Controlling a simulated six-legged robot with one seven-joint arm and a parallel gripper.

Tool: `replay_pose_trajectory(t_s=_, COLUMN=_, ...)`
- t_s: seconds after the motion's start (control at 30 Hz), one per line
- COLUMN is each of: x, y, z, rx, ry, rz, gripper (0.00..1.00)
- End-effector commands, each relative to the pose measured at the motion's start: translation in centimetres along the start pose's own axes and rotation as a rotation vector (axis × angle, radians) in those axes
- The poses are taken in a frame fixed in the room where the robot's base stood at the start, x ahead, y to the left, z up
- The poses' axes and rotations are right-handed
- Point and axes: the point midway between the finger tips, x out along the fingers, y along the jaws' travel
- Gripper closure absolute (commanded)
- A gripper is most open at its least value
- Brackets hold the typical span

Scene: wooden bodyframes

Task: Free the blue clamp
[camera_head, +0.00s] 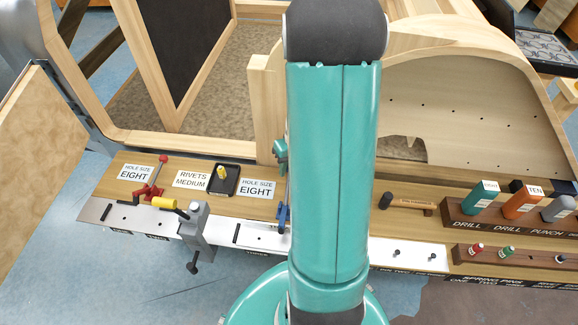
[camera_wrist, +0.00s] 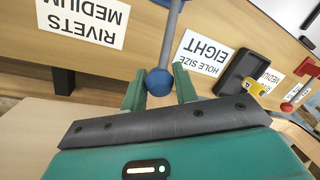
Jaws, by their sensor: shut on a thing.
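The blue clamp (camera_head: 282,215) stands at the edge of the wooden bench in the head view, partly hidden behind my arm. In the wrist view its handle is a grey rod ending in a blue ball (camera_wrist: 159,82). My gripper (camera_wrist: 159,88) has its two green fingers on either side of this ball and is shut on it. In the head view my gripper (camera_head: 281,155) shows only in part beside my arm, above the clamp body. The clamp's jaw is too hidden to tell how it grips.
A red clamp (camera_head: 150,190) and a grey clamp with a yellow handle (camera_head: 194,232) stand to the left. A black tray (camera_head: 226,180) lies between paper signs. A hammer (camera_head: 408,205) and tool racks (camera_head: 515,228) are to the right. A wooden frame (camera_head: 200,143) rises behind.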

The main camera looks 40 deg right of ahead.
Motion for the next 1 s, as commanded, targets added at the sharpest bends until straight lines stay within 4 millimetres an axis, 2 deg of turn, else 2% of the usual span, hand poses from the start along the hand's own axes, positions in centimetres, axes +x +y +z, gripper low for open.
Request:
replay_pose_trajectory(t_s=0.5, x=4.0, y=1.9, z=-1.2, rx=0.003, ry=0.003, rz=0.004, gripper=1.0)
replay_pose_trajectory(t_s=1.0, x=5.1, y=2.3, z=-1.3, rx=0.004, ry=0.003, rz=0.005, gripper=1.0)
